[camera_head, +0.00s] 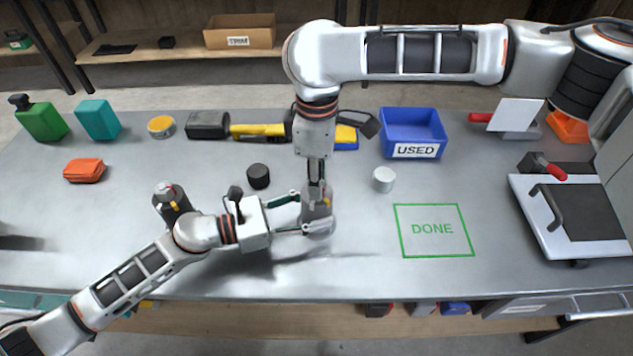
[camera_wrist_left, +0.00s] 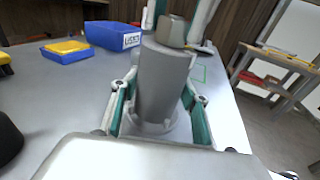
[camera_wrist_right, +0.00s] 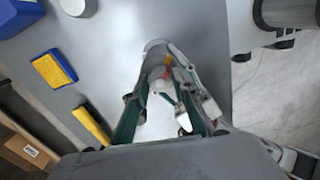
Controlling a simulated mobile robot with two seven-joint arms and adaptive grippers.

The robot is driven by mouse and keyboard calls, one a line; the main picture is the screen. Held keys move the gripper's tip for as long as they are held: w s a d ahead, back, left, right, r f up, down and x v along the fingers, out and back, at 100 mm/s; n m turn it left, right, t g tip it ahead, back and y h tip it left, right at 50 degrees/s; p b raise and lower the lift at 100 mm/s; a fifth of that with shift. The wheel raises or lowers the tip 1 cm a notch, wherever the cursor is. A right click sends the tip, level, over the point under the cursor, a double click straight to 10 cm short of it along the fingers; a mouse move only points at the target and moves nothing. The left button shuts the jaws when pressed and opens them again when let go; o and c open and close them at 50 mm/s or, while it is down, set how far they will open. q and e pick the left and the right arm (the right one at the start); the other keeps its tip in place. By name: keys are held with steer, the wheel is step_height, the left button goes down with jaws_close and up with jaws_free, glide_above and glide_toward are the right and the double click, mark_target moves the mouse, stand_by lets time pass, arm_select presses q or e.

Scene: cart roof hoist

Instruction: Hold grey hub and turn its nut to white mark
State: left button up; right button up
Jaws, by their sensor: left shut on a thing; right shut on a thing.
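The grey hub (camera_head: 318,226) stands upright on the table near its middle. My left gripper (camera_head: 308,217) is shut around its body from the left. In the left wrist view the hub (camera_wrist_left: 163,88) is a tall grey cylinder between the two fingers, with a brownish nut (camera_wrist_left: 172,30) on top. My right gripper (camera_head: 317,192) points down from above and is shut on the nut. In the right wrist view, small red and yellow marks show between the fingers around the hub's top (camera_wrist_right: 163,74). The fingers partly hide the nut, and I cannot clearly tell the white mark.
A second, darker hub (camera_head: 172,203) stands to the left, behind my left arm. A black puck (camera_head: 258,176) and a pale puck (camera_head: 384,180) lie behind. The blue USED bin (camera_head: 412,130) is at the back. The green DONE square (camera_head: 433,231) at right is empty.

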stand_by(0.3)
steer(key=shift+m, duration=1.3)
steer(key=shift+m, duration=1.1)
steer(key=shift+m, duration=1.2)
steer(key=o, duration=1)
